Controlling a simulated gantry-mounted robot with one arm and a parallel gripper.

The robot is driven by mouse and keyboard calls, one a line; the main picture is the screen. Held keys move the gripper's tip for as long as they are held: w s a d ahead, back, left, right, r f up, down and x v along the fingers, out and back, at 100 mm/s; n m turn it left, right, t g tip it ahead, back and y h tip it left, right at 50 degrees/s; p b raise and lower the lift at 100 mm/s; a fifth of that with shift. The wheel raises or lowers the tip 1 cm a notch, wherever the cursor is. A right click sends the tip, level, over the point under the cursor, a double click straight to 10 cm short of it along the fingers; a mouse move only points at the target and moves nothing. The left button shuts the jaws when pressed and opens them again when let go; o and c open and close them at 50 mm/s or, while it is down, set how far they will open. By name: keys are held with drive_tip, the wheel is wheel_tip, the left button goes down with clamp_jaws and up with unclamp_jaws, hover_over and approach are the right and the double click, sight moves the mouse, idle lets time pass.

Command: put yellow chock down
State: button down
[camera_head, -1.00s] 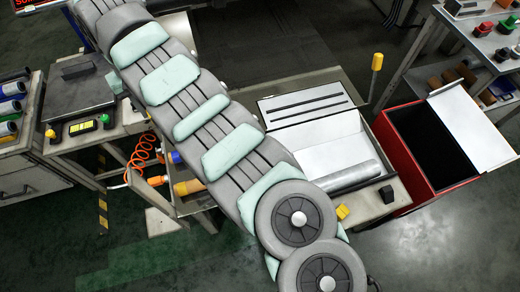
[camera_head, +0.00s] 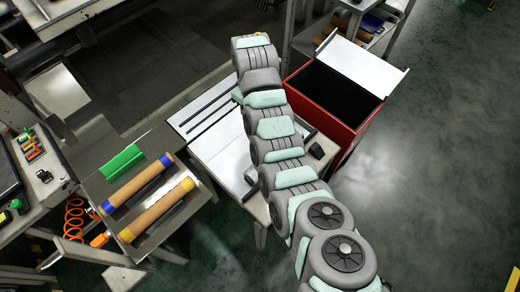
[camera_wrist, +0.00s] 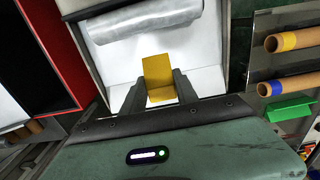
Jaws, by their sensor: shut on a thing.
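The yellow chock (camera_wrist: 158,70) is a small block between the two dark fingers of my gripper (camera_wrist: 158,88) in the wrist view. My gripper is shut on it. The chock is over a white surface (camera_wrist: 122,62), close to a silvery film roll (camera_wrist: 145,24). I cannot tell whether the chock touches that surface. In the head view my arm covers the gripper, the chock and most of the roll; the white surface (camera_head: 222,150) shows beside the arm. A black chock (camera_head: 316,150) sits right of the arm.
A red open box (camera_head: 335,95) stands to the right, with a white flap up. At left, a tray holds two brown rolls (camera_head: 140,185) (camera_head: 158,208) with blue and yellow ends, near a green piece (camera_head: 121,161). Open floor lies at right.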

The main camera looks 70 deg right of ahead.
drive_tip(key=shift+s+d+f, duration=0.25)
drive_tip(key=shift+s+f, duration=0.15)
drive_tip(key=shift+s, duration=0.15)
drive_tip(key=shift+s+d+f, duration=0.2)
drive_tip(key=shift+s+f, duration=0.15)
drive_tip(key=shift+s, duration=0.15)
wheel_tip(320, 180, down, 14)
drive_tip(key=b, duration=0.4)
drive_tip(key=shift+b, duration=0.4)
drive_tip(key=shift+f+b, duration=1.2)
drive_tip(key=shift+f, duration=1.4)
drive_tip(key=shift+f, duration=0.1)
drive_tip(key=c, duration=0.9)
unclamp_jaws()
wheel_tip(320, 180, up, 12)
drive_tip(key=p, duration=0.4)
drive_tip(key=shift+p, duration=0.3)
